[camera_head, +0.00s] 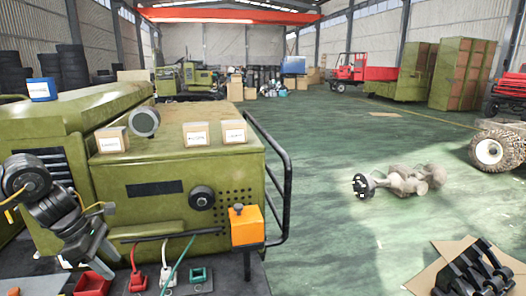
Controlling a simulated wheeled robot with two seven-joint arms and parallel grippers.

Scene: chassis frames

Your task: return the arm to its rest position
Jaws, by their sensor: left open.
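My left arm comes in at the lower left, in front of the green machine (165,185). My left gripper (93,262) points down and is open, with nothing seen between its fingers. It hangs close above the bench at the machine's foot, near a red open box (93,284). My right arm and gripper are not in view.
Cartons (113,139) and a round grey part (145,121) sit on the machine. An orange box (246,227) is on its front by a black rail (286,190). Red (137,280), white (167,279) and green (198,275) items lie below.

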